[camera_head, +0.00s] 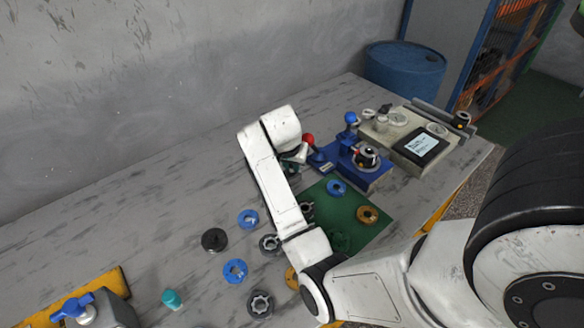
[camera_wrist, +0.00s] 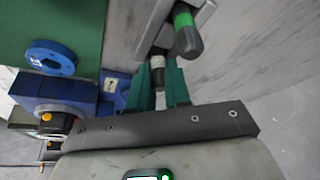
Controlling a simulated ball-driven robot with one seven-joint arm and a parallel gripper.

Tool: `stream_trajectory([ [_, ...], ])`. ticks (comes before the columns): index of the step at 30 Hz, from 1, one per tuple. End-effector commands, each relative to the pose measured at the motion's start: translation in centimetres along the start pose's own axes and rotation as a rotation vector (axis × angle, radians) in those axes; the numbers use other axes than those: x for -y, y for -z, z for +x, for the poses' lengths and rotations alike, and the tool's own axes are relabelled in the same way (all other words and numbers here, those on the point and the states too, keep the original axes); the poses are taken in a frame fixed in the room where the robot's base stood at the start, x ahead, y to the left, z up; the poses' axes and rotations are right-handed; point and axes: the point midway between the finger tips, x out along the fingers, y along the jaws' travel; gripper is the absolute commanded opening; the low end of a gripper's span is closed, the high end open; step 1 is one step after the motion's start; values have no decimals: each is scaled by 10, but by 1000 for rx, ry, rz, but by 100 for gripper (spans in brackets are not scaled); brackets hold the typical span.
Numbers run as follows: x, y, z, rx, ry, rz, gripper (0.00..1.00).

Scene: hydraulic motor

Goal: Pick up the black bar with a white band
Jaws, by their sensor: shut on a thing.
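In the wrist view, the two dark green fingers of my gripper (camera_wrist: 160,88) are closed around a short black bar with a white band (camera_wrist: 157,63). The band shows just above the fingertips, and the lower part of the bar is mostly hidden between the fingers. In the head view, my arm reaches over the table to the far side of the green mat. The fingers there are small and mostly covered by my wrist, and the bar cannot be made out clearly.
A grey rod with a green band (camera_wrist: 187,32) is close beyond the bar. A red knob (camera_head: 308,139) and a blue fixture (camera_head: 372,172) stand right of my wrist. The green mat (camera_head: 340,205) holds rings; several more lie on the table's near part.

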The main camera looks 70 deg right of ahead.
Motion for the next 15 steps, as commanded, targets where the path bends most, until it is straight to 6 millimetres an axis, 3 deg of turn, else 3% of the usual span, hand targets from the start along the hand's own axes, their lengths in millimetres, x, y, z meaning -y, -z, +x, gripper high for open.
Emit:
stream_trajectory([
  [8,1,6,-12,-1,2,1,0],
  [12,0,13,-32,-4,4,3,0],
  [15,-14,11,-52,-5,3,2,0],
])
